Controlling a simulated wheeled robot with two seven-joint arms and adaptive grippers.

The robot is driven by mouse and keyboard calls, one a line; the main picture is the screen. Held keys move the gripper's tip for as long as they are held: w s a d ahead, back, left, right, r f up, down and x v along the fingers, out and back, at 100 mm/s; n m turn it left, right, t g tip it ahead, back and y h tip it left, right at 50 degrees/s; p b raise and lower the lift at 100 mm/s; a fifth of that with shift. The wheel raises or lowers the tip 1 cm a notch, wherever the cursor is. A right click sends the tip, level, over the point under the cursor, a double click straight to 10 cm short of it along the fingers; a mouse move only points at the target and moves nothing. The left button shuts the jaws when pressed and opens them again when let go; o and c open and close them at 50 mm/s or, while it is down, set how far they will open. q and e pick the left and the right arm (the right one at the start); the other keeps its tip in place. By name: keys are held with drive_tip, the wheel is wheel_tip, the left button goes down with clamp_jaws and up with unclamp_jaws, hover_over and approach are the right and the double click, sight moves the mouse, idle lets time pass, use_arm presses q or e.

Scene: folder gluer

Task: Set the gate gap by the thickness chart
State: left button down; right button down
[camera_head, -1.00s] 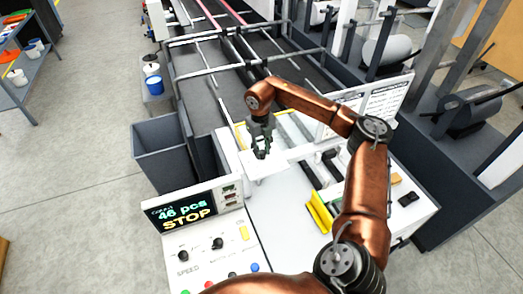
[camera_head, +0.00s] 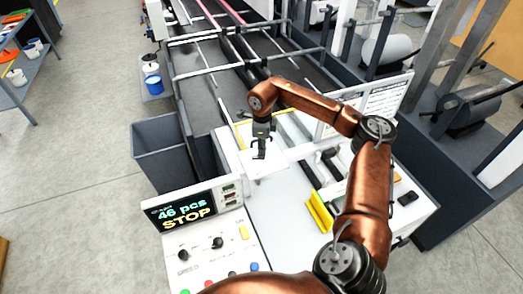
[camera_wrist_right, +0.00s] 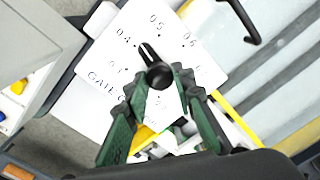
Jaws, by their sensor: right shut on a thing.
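The gate-gap dial is a white plate (camera_wrist_right: 100,85) with printed marks and the partly hidden word GATE. Its black knob (camera_wrist_right: 158,75) has a pointer aimed up-left, between the marks reading about 04 and 05. My right gripper (camera_wrist_right: 165,85) is shut on the knob, with its green fingers on either side. In the head view, my right gripper (camera_head: 260,150) points down over the white dial plate (camera_head: 270,172). The thickness chart (camera_head: 385,97) is a white board behind my right arm, its text too small to read. My left gripper is out of view.
A control panel (camera_head: 205,235) shows "46 pcs STOP" and has knobs and coloured buttons. A yellow part (camera_head: 319,211) sits right of the dial. A grey bin (camera_head: 160,150) stands left of the machine. Open floor lies to the left.

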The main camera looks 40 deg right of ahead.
drive_tip(key=shift+w+d+r+n, duration=0.1)
drive_tip(key=shift+w+r+n, duration=0.1)
drive_tip(key=shift+n, duration=0.8)
drive_tip(key=c, duration=2)
unclamp_jaws()
drive_tip(key=o, duration=0.4)
drive_tip(key=shift+s+f, duration=0.1)
drive_tip(key=shift+f, duration=0.05)
drive_tip(key=r, duration=1.2)
drive_tip(key=shift+s, duration=0.25)
